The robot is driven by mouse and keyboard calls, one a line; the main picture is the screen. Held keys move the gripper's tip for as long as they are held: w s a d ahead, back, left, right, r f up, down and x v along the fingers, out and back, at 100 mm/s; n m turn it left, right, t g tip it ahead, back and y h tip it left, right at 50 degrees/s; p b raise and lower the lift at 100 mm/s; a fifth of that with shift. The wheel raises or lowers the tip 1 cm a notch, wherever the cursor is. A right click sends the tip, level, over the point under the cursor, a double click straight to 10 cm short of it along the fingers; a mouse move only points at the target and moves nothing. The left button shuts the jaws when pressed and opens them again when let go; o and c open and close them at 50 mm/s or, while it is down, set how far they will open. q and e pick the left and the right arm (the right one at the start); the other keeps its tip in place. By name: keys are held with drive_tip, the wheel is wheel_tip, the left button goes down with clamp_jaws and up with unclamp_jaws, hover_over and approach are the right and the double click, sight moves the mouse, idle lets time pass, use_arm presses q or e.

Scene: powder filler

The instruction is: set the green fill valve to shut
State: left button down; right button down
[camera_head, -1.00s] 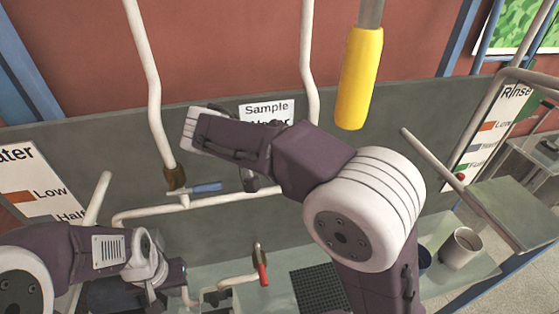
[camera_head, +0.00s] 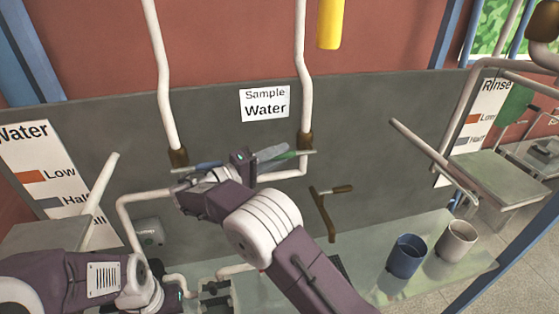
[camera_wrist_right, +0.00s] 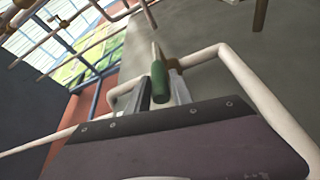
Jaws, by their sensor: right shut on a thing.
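The green fill valve handle (camera_head: 287,156) sticks out level to the left from the brown fitting (camera_head: 305,141) at the foot of the right white pipe. My right gripper (camera_head: 268,154) is at this handle and partly hides it. In the right wrist view the green grip (camera_wrist_right: 160,82) lies between the two fingers of my right gripper (camera_wrist_right: 160,92), which is shut on it. My left gripper (camera_head: 178,293) is low at the left, away from the valve; its fingers are too unclear to read.
A blue valve handle (camera_head: 208,165) is just left of my right gripper. A brown-handled lever (camera_head: 324,208) stands to the right. A blue cup (camera_head: 405,256) and a white cup (camera_head: 457,240) stand on the glass shelf. A yellow handle (camera_head: 330,22) hangs above.

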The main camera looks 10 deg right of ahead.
drive_tip(key=shift+f+h, duration=0.3)
drive_tip(key=shift+f, duration=0.05)
idle(0.3)
drive_tip(key=c, duration=1.1)
unclamp_jaws()
drive_tip(key=shift+d, duration=0.1)
drive_tip(key=shift+b, duration=0.3)
drive_tip(key=shift+r, duration=0.25)
drive_tip(key=r+b, duration=0.2)
drive_tip(key=r, duration=0.1)
drive_tip(key=shift+s+d+r, duration=0.15)
drive_tip(key=shift+d+r, duration=0.05)
drive_tip(key=shift+r, duration=0.1)
drive_tip(key=s+d+r+b, duration=0.2)
drive_tip(key=s+d+r, duration=0.1)
drive_tip(key=s+d, duration=0.1)
drive_tip(key=s+d+r+b, duration=0.3)
drive_tip(key=s+d+r, duration=0.1)
